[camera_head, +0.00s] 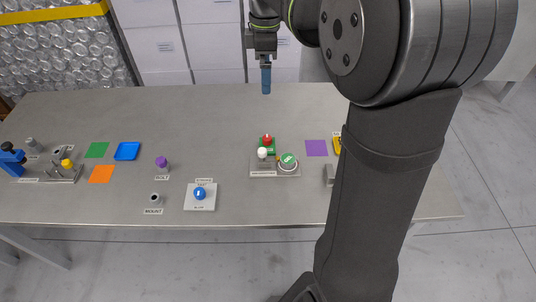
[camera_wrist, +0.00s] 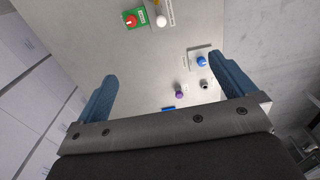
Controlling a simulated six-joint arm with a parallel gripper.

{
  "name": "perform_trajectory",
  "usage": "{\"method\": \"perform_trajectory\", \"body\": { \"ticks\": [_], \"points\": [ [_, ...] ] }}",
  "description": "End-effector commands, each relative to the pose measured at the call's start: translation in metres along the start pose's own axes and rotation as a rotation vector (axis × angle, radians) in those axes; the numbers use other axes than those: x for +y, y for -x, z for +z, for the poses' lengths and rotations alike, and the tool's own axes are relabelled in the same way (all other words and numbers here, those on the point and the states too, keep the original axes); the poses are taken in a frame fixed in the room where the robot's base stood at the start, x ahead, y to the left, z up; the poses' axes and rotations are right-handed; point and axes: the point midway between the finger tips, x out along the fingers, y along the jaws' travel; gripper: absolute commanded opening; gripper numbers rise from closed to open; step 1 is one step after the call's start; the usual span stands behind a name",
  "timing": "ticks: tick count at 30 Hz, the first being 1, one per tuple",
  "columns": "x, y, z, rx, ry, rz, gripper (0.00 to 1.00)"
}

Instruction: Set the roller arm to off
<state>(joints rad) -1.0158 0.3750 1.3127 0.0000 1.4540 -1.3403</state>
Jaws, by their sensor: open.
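My gripper (camera_head: 266,80) is raised above the far part of the table, behind the middle panel. In the wrist view my gripper (camera_wrist: 162,90) has its two blue fingers spread wide with nothing between them. No part is clearly readable as the roller arm. The middle panel (camera_head: 263,172) carries a white ball-topped piece (camera_head: 262,153) and a round green button (camera_head: 288,160). Behind it is a red knob (camera_head: 267,140) on a green base. The wrist view also shows the red knob (camera_wrist: 131,20) and white ball (camera_wrist: 161,21) at the top. Labels are too small to read surely.
A purple-topped bolt (camera_head: 162,163), a grey mount (camera_head: 155,199) and a blue tray (camera_head: 127,151) stand left. A blue press (camera_head: 12,160) is far left. My arm hides part of the right side. The table's back is clear.

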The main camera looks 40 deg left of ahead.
Motion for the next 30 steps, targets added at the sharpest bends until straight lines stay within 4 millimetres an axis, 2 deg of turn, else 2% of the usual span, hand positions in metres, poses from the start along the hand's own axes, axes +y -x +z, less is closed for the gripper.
{"method": "perform_trajectory", "body": {
  "ticks": [11, 17, 19, 20, 30],
  "points": [
    [0.000, 0.000, 0.000, 0.000, 0.000, 0.000, 1.00],
    [0.001, -0.004, -0.001, 0.000, -0.057, 0.000, 0.65],
    [0.001, -0.010, -0.001, 0.000, -0.138, -0.001, 0.51],
    [0.001, -0.013, -0.002, 0.000, -0.183, -0.002, 0.50],
    [0.003, -0.057, -0.007, -0.002, -0.859, -0.002, 0.50]
  ]
}}
